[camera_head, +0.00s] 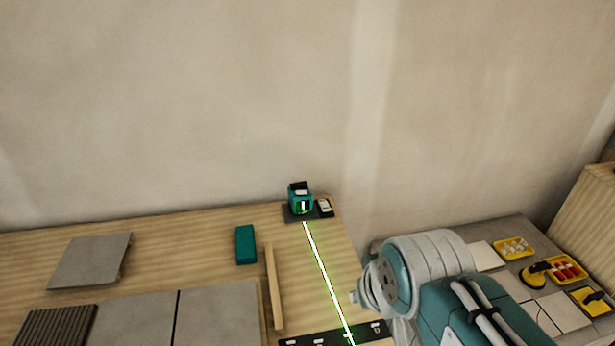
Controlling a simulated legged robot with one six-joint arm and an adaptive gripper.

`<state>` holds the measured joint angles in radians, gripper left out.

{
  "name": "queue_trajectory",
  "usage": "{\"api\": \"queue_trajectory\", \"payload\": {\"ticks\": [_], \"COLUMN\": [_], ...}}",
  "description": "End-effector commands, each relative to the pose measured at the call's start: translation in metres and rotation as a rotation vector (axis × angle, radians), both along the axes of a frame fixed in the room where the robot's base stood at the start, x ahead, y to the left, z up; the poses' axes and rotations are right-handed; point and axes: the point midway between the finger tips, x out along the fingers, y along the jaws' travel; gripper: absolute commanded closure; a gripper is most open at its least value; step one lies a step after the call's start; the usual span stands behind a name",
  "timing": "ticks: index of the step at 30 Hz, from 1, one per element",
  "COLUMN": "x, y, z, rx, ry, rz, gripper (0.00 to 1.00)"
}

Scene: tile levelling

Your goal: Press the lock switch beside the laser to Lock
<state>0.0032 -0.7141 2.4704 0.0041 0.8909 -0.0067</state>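The laser (300,197) is a small teal and black box on a dark base plate at the far edge of the wooden board, near the wall. It casts a bright green line (326,272) toward the front. Just right of it sits a small dark switch unit with a white face (324,206); its setting is too small to read. My arm comes in at the lower right, well in front of the laser and apart from it. My gripper's fingers cannot be made out.
A teal block (245,244) and a wooden strip (274,288) lie left of the line. Grey tiles (90,260) cover the left board. A black bar (330,337) crosses in front. Yellow trays (515,246) stand right.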

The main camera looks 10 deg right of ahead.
Motion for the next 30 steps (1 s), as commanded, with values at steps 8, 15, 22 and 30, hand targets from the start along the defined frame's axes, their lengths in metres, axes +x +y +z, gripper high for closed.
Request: {"api": "queue_trajectory", "payload": {"ticks": [8,15,22,30], "x": [0.069,0.137,0.204,0.282], "y": [-0.003,-0.009,-0.017,-0.03], "z": [0.023,0.031,0.027,0.006], "rx": [0.005,0.009,0.01,0.01], "ry": [-0.011,-0.025,-0.04,-0.058], "rz": [0.006,0.009,0.012,0.012], "gripper": [1.0,1.0,1.0,1.0]}}
